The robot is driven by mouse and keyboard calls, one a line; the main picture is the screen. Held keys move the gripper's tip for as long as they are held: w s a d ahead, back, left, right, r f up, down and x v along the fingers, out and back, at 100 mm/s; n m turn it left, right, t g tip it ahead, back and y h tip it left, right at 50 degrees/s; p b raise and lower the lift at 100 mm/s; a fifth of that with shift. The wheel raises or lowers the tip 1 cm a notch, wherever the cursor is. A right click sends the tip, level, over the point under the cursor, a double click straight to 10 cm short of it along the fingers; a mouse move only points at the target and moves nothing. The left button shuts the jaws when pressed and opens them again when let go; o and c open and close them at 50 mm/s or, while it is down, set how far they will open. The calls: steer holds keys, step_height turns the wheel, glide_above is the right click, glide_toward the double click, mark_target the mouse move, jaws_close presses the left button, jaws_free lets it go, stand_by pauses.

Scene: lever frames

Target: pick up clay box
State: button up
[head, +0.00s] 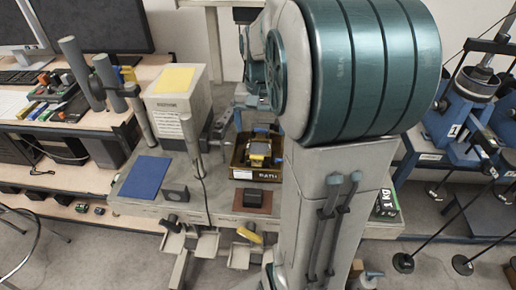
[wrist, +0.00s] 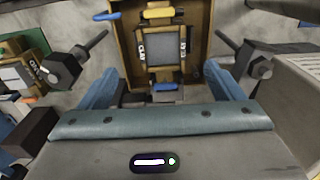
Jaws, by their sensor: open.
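A grey bench (head: 135,207) holds the tray, a blue mat (head: 144,177), a tall beige box (head: 178,102) and a dark block on a brown plate (head: 257,198). Upright posts and a cable stand left of the tray. Dark bolt-like parts (wrist: 62,68) flank the tray.

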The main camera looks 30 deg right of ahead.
mark_target(259, 148)
step_height(259, 148, down, 8)
steer(key=shift+a+r+p, duration=0.15)
steer(key=shift+r+p, duration=0.1)
steer(key=shift+p, duration=0.25)
steer(key=shift+c, duration=0.4)
steer(key=c, duration=1.5)
steer(key=shift+c, duration=0.3)
steer(key=shift+w+r, duration=0.1)
steer(key=shift+r, duration=0.3)
step_height(259, 148, up, 9)
steer(key=shift+r+b, duration=0.2)
steer(key=shift+b, duration=0.15)
